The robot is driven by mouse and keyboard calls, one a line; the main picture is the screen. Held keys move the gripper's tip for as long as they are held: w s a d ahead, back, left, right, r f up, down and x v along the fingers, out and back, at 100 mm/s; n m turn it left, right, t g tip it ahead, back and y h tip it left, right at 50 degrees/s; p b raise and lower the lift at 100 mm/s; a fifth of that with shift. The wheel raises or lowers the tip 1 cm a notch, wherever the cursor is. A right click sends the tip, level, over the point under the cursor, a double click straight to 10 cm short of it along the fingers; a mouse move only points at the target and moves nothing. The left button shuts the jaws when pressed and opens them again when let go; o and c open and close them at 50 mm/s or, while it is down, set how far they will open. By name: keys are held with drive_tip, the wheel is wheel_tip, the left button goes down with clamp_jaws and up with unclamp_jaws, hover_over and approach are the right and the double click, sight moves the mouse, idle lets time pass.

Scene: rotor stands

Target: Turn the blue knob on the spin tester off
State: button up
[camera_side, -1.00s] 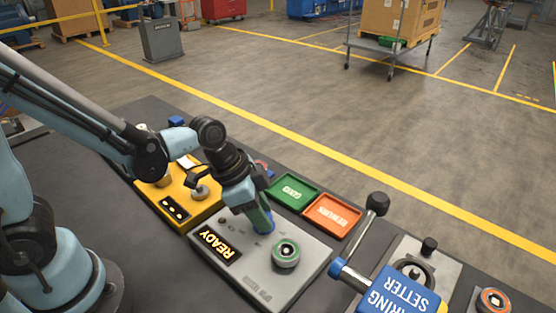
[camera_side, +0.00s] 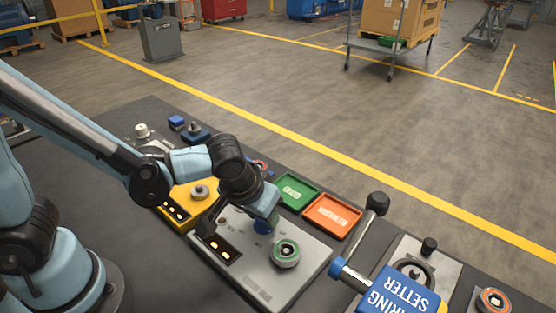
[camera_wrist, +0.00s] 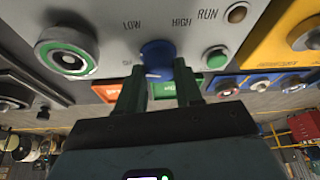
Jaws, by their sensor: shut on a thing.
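The spin tester is a grey panel (camera_side: 268,285), also at the top of the wrist view (camera_wrist: 110,35). Its blue knob (camera_wrist: 157,52) sits between both fingers of my gripper (camera_wrist: 160,84), which is shut on it. A white mark shows on the knob's lower edge in the wrist view. LOW and HIGH are printed above the knob; a label at its left is partly hidden. The tester's dark display (camera_side: 220,248) shows small orange marks and is partly covered by my wrist.
A green-ringed rotor (camera_side: 286,253) sits on the tester. A green tray (camera_side: 297,207) and an orange tray (camera_side: 349,230) lie behind it. A yellow unit (camera_side: 184,222) stands at left, a blue bearing setter (camera_side: 395,291) at right. A green button (camera_wrist: 216,57) is near the knob.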

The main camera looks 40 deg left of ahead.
drive_tip(key=n+y, duration=0.1)
drive_tip(key=n, duration=0.2)
drive_tip(key=n+g+y, duration=0.1)
drive_tip(key=n, duration=0.2)
drive_tip(key=shift+d, duration=0.15)
drive_tip(key=shift+n, duration=0.3)
drive_tip(key=o, duration=1)
drive_tip(key=shift+o, duration=0.2)
drive_tip(key=v, duration=1.2)
drive_tip(key=shift+w, duration=0.15)
